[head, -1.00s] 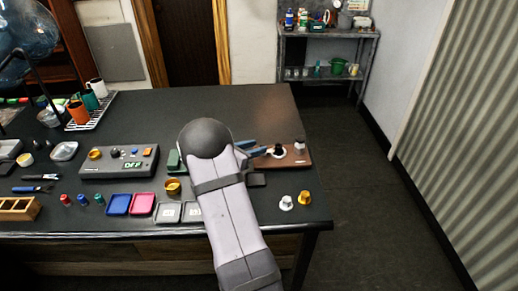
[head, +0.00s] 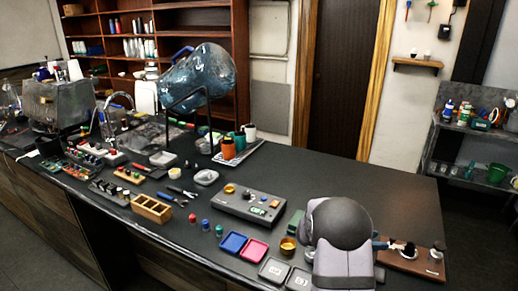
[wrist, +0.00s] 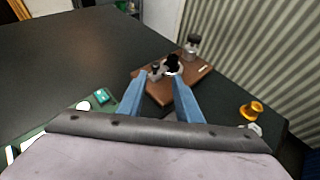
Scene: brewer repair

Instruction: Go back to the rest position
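My gripper (wrist: 160,80) shows two blue fingers spread apart in the wrist view, with nothing held between them. Its fingertips are over or just before the near edge of a brown wooden board (wrist: 190,85). The board carries a black-topped part in a pale ring (wrist: 173,66), a small metal post (wrist: 155,71) and a dark-capped metal part (wrist: 192,44). In the head view my arm hides most of the gripper; a bit of blue finger (head: 380,245) shows beside the board (head: 415,262).
A grey control box (head: 248,204), blue tray (head: 233,243), pink tray (head: 254,250) and gold cup (head: 288,246) lie left of my arm. A gold part (wrist: 252,110) sits right of the board. The table's far middle (head: 330,175) is clear.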

